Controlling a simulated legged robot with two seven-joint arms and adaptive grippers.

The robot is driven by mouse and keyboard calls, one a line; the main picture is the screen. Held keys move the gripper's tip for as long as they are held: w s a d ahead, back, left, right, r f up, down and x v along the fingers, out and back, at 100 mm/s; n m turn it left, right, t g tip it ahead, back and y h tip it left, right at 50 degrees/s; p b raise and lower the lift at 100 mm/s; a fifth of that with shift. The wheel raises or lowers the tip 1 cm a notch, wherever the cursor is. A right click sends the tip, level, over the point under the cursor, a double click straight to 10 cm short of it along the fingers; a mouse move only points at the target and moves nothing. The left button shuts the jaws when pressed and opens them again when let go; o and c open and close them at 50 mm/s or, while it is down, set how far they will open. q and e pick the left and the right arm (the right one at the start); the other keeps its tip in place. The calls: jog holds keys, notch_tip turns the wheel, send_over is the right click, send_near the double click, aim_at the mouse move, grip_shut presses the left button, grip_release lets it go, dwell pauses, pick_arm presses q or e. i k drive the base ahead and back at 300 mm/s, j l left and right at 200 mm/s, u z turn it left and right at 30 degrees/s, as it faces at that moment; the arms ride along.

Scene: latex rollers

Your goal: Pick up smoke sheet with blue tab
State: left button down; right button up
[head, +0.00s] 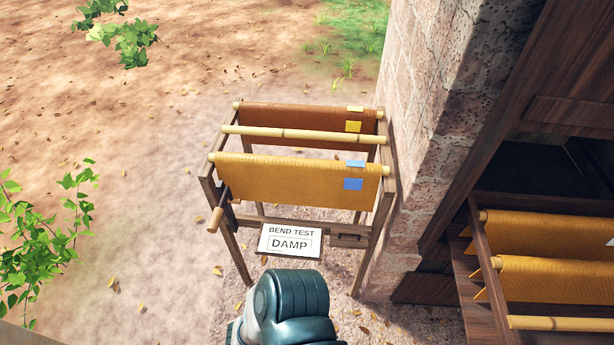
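The smoke sheet with the blue tab (270,178) is a yellow-orange ribbed sheet. It hangs over the front bamboo pole of a wooden rack (246,272) in the middle of the head view. Its blue tab (353,184) shows near the right end, with a second blue patch on the top fold. A brown sheet with a yellow tab (290,115) hangs on the rear pole. A dark teal rounded part of my own arm shows at the bottom centre, below the rack. No gripper fingers are visible, and nothing touches the sheet.
A sign reading "BEND TEST DAMP" (290,242) is fixed at the rack's front. A bare pole (300,134) lies between the two sheets. A brick pillar (420,130) stands close at the right. More yellow sheets (560,275) hang at lower right. Open ground lies left.

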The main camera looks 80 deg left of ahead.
aim_at(349, 185)
jog(key=u, duration=2.7)
